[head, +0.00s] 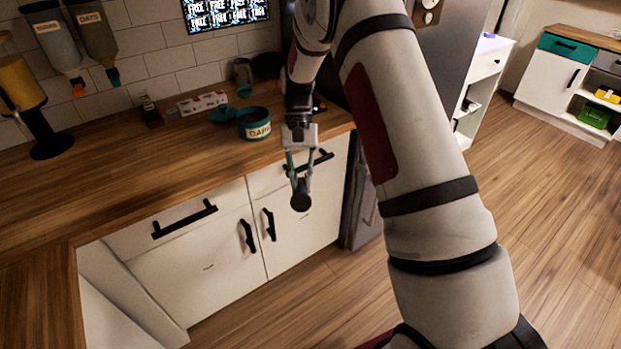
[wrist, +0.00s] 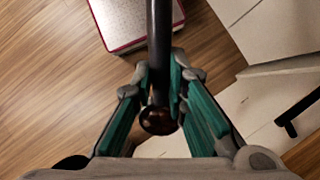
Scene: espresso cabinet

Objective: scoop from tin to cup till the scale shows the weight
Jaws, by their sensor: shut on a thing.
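My gripper (head: 299,182) hangs just off the counter's front edge, before the white drawers. It is shut on a dark scoop (head: 300,201). In the wrist view, the scoop's black handle (wrist: 158,45) runs up between the teal finger pads of my gripper (wrist: 165,88), with a rounded dark end below them. A teal tin (head: 254,123) with a pale label stands on the counter, left of my gripper. A grey cup (head: 242,72) stands by the back wall. I cannot tell which thing is the scale; no reading is legible.
A white and red block (head: 203,103) lies behind the tin, and a small dark bottle (head: 150,110) stands left of it. A yellow dispenser (head: 20,84) stands at the far left. The front left counter (head: 125,190) is clear. Black drawer handles (head: 184,219) stick out below.

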